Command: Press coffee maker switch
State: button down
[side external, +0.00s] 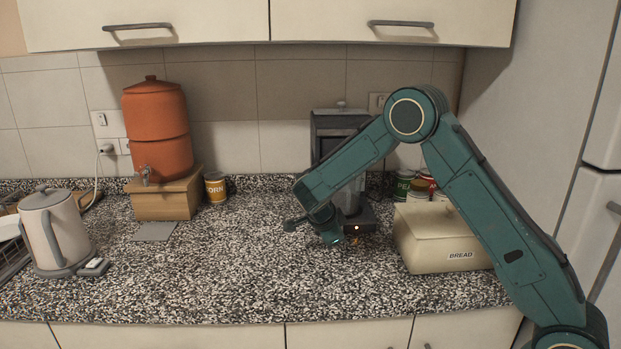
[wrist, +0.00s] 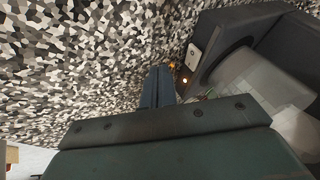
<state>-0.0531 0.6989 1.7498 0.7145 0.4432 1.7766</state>
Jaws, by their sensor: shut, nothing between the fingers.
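The dark grey coffee maker (side external: 338,122) stands at the back of the counter, partly hidden behind my arm. A small warm light (side external: 357,228) glows at its base and also shows in the wrist view (wrist: 185,81). In the wrist view the coffee maker (wrist: 240,32) fills the upper right, with a pale plate bearing a dark dot (wrist: 194,52), possibly the switch, on its base. A glass jug (wrist: 245,85) sits in it. My gripper (wrist: 165,68) is shut and empty, its tips close to the light and the base front. I cannot tell whether they touch.
A cream bread box (side external: 440,240) stands right of the coffee maker, with several cans (side external: 402,185) behind it. An orange water dispenser (side external: 158,130) on a wooden stand, a corn can (side external: 215,187) and a kettle (side external: 55,232) are on the left. The middle counter (side external: 240,260) is clear.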

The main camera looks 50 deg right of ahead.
jog(key=shift+w+d+f, duration=0.2)
jog(key=shift+w+d, duration=0.3)
jog(key=shift+w+d+f, duration=0.15)
jog(key=shift+w+d, duration=0.85)
jog(key=shift+w, duration=0.15)
jog(key=shift+w+d, duration=0.15)
jog(key=shift+w, duration=0.15)
jog(key=shift+s+d, duration=0.1)
jog(key=shift+s, duration=0.1)
jog(key=shift+s+d, duration=0.15)
jog(key=shift+s, duration=0.45)
jog(key=shift+s, duration=0.1)
